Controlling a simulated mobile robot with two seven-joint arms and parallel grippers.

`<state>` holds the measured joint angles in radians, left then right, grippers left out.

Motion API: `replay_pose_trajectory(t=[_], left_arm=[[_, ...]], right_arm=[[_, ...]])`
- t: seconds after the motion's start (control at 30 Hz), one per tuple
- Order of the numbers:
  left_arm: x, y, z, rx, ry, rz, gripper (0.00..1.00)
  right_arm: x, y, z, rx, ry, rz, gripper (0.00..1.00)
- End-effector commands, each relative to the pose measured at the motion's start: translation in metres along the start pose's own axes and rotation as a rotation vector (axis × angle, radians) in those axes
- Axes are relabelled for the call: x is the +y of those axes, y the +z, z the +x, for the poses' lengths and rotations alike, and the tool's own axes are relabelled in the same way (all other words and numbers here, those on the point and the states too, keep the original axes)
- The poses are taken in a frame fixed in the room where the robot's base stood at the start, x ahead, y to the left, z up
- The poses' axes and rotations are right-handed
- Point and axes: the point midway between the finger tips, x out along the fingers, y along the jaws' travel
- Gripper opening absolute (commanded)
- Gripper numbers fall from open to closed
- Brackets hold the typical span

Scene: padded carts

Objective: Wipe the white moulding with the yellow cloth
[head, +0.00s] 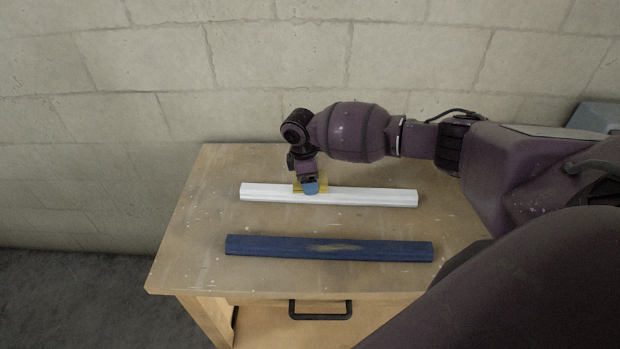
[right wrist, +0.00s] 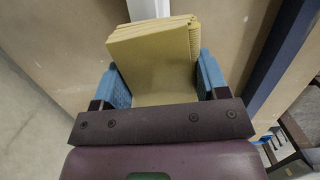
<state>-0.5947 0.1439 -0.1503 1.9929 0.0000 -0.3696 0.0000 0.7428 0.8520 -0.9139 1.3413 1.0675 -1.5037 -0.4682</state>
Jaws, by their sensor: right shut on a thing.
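The white moulding (head: 370,197) lies lengthwise across the wooden cabinet top, toward its back half. My right gripper (head: 309,187) is above the moulding, left of its middle, pointing down. It is shut on the yellow cloth (head: 297,183), which looks folded and sits at the moulding's top; I cannot tell how firmly it touches. In the right wrist view the cloth (right wrist: 155,60) is a thick folded pad between the two blue fingers, and the white moulding (right wrist: 148,9) shows beyond it. My left gripper is not in view.
A blue moulding (head: 280,246) with a worn patch lies parallel in front of the white one. Both rest on the wooden cabinet top (head: 200,230), which has a black drawer handle (head: 320,310) in front. A block wall (head: 150,100) stands behind. The cabinet's left side is clear.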

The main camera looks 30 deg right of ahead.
Motion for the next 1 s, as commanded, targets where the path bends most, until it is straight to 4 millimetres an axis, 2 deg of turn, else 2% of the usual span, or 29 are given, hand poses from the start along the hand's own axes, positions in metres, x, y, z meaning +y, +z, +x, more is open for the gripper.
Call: replay_pose_trajectory(t=[0.1,0.5,0.8,1.0], left_arm=[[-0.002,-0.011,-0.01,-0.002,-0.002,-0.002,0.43],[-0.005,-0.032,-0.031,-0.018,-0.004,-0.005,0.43],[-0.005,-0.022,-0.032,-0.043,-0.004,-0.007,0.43],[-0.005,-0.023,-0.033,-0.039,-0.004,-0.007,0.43]], right_arm=[[-0.001,0.002,-0.016,0.003,0.003,0.001,0.42],[-0.003,0.007,-0.048,0.001,0.0,0.003,0.42],[-0.003,0.008,-0.05,0.001,0.0,0.004,0.42],[-0.003,0.008,-0.05,0.001,0.0,0.004,0.42]])
